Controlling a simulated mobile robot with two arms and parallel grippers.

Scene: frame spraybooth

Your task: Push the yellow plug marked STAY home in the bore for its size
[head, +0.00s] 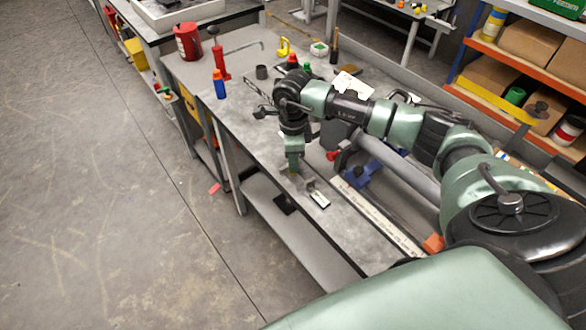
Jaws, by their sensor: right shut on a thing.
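My right gripper (292,171) points down close over the front part of the grey workbench. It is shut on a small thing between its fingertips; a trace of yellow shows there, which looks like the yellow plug. Its STAY mark cannot be read. Just right of the fingertips a small grey metal piece (311,187) with a pale label plate (320,199) sits on the bench. I cannot make out a bore, and the gripper hides part of this spot. My left gripper is not in view.
A blue clamp (360,174) holds a long grey tube (398,170) behind my gripper. A long pale rule (377,217) lies on the grey bench (235,113). A blue bottle with orange cap (219,84) and a red can (187,41) stand farther left. The floor left is clear.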

